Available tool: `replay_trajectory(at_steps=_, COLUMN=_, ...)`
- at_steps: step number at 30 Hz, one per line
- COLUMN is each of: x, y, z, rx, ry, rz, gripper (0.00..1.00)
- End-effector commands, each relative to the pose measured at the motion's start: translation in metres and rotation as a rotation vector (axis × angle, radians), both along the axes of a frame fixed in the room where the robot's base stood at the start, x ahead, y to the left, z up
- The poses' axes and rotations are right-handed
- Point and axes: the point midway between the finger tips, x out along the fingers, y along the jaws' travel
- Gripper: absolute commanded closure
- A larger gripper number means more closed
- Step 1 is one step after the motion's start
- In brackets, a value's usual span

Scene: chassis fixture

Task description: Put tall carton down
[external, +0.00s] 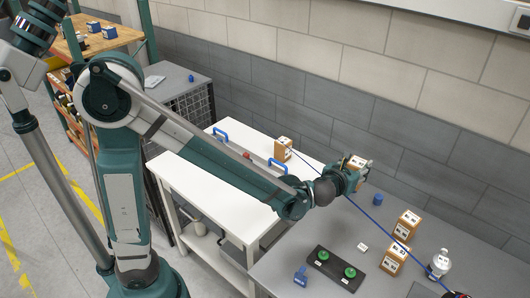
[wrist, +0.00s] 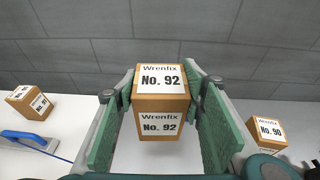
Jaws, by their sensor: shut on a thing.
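My gripper (external: 358,172) is shut on a brown carton (wrist: 160,100) with white labels reading "Wrenfix No. 92". In the wrist view the green fingers press on the carton's left and right sides. The carton looks upright, with its front and top labels facing the camera. In the external view the held carton (external: 357,161) shows partly behind my gripper, near the back of the grey table. Its underside is hidden, so I cannot tell whether it touches a surface.
Another carton (external: 283,149) stands on the white table (external: 185,172). Two cartons (external: 407,223) (external: 394,260), a blue cylinder (external: 378,199), a white bottle (external: 439,264) and a black plate with green knobs (external: 335,268) are on the grey table (external: 480,225). A blue cable crosses the scene.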

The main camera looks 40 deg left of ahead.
Motion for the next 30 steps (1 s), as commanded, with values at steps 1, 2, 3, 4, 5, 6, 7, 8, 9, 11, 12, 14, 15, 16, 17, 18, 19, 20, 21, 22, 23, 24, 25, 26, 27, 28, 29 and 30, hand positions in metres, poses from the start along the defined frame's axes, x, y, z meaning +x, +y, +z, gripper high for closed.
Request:
replay_trajectory(at_steps=1, x=0.005, y=0.009, z=0.0, rx=0.0, ry=0.0, rz=0.011, gripper=0.78)
replay_trajectory(at_steps=2, x=0.009, y=0.016, z=0.0, rx=0.001, ry=0.0, rz=0.019, gripper=0.78)
replay_trajectory(at_steps=3, x=0.014, y=0.023, z=0.0, rx=0.0, ry=0.0, rz=0.028, gripper=0.78)
replay_trajectory(at_steps=4, x=0.017, y=0.029, z=0.0, rx=0.001, ry=0.0, rz=0.035, gripper=0.78)
replay_trajectory(at_steps=5, x=0.021, y=0.035, z=0.0, rx=0.001, ry=0.0, rz=0.043, gripper=0.78)
replay_trajectory(at_steps=6, x=0.026, y=0.045, z=0.0, rx=0.0, ry=0.001, rz=0.054, gripper=0.78)
replay_trajectory(at_steps=7, x=0.03, y=0.051, z=0.0, rx=0.0, ry=0.001, rz=0.062, gripper=0.78)
replay_trajectory(at_steps=8, x=0.033, y=0.058, z=0.0, rx=0.0, ry=0.001, rz=0.07, gripper=0.78)
replay_trajectory(at_steps=9, x=0.038, y=0.068, z=0.0, rx=0.0, ry=0.001, rz=0.081, gripper=0.78)
replay_trajectory(at_steps=11, x=0.045, y=0.082, z=0.0, rx=-0.001, ry=0.002, rz=0.098, gripper=0.78)
replay_trajectory(at_steps=12, x=0.049, y=0.091, z=0.0, rx=-0.001, ry=0.002, rz=0.108, gripper=0.78)
replay_trajectory(at_steps=14, x=0.056, y=0.106, z=0.0, rx=-0.001, ry=0.003, rz=0.126, gripper=0.78)
replay_trajectory(at_steps=15, x=0.06, y=0.116, z=0.0, rx=-0.001, ry=0.003, rz=0.136, gripper=0.78)
replay_trajectory(at_steps=16, x=0.063, y=0.123, z=0.0, rx=-0.001, ry=0.003, rz=0.145, gripper=0.78)
replay_trajectory(at_steps=17, x=0.066, y=0.131, z=0.0, rx=-0.001, ry=0.003, rz=0.153, gripper=0.78)
replay_trajectory(at_steps=18, x=0.07, y=0.14, z=0.0, rx=-0.001, ry=0.004, rz=0.164, gripper=0.78)
replay_trajectory(at_steps=19, x=0.073, y=0.148, z=0.0, rx=0.0, ry=0.004, rz=0.172, gripper=0.78)
replay_trajectory(at_steps=20, x=0.076, y=0.156, z=0.0, rx=-0.001, ry=0.004, rz=0.18, gripper=0.78)
replay_trajectory(at_steps=21, x=0.08, y=0.165, z=0.0, rx=-0.001, ry=0.004, rz=0.19, gripper=0.78)
replay_trajectory(at_steps=22, x=0.082, y=0.173, z=0.0, rx=0.0, ry=0.004, rz=0.198, gripper=0.78)
replay_trajectory(at_steps=23, x=0.085, y=0.181, z=0.0, rx=-0.001, ry=0.004, rz=0.207, gripper=0.78)
replay_trajectory(at_steps=24, x=0.088, y=0.191, z=0.0, rx=-0.001, ry=0.004, rz=0.217, gripper=0.78)
replay_trajectory(at_steps=25, x=0.091, y=0.199, z=0.0, rx=-0.001, ry=0.004, rz=0.225, gripper=0.78)
replay_trajectory(at_steps=26, x=0.093, y=0.206, z=0.0, rx=-0.001, ry=0.004, rz=0.234, gripper=0.78)
replay_trajectory(at_steps=27, x=0.096, y=0.217, z=0.0, rx=-0.001, ry=0.004, rz=0.244, gripper=0.78)
replay_trajectory(at_steps=28, x=0.098, y=0.225, z=0.0, rx=-0.001, ry=0.004, rz=0.253, gripper=0.78)
replay_trajectory(at_steps=29, x=0.1, y=0.232, z=0.0, rx=-0.002, ry=0.004, rz=0.261, gripper=0.78)
replay_trajectory(at_steps=30, x=0.103, y=0.243, z=0.0, rx=-0.001, ry=0.004, rz=0.272, gripper=0.78)
